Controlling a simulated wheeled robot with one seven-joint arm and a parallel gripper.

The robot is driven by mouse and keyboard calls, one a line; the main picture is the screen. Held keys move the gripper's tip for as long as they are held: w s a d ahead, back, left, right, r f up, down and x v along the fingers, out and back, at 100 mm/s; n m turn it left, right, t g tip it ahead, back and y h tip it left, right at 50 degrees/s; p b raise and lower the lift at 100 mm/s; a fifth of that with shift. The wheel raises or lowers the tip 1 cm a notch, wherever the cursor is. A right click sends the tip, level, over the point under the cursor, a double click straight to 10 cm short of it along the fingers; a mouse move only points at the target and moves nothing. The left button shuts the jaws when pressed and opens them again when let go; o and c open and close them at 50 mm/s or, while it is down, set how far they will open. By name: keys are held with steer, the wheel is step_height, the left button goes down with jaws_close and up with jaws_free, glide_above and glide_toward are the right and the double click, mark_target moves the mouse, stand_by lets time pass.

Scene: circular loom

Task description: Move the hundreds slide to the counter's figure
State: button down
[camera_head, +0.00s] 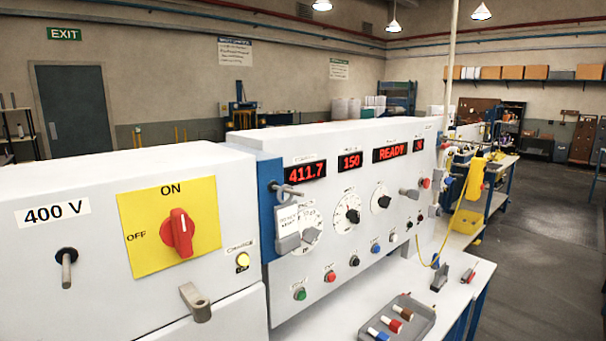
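A white machine panel (345,245) carries red lit displays. The left display (306,172) reads 411.7, the middle display (350,161) reads 150, and the wider display (390,150) reads READY. A small display (419,145) at the right is too small to read. The labels above them are not legible, so I cannot tell which is the counter. I cannot pick out a hundreds slide. Below the displays are two round dials with black knobs, the larger dial (350,215) and the smaller dial (380,199). My gripper is not in view.
A 400 V cabinet with a red switch (179,233) at ON fills the left foreground. Several coloured push buttons line the panel's lower part. A grey tray (422,318) with coloured-capped pieces sits on the white bench. A yellow device (474,180) hangs at right. The floor beyond is open.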

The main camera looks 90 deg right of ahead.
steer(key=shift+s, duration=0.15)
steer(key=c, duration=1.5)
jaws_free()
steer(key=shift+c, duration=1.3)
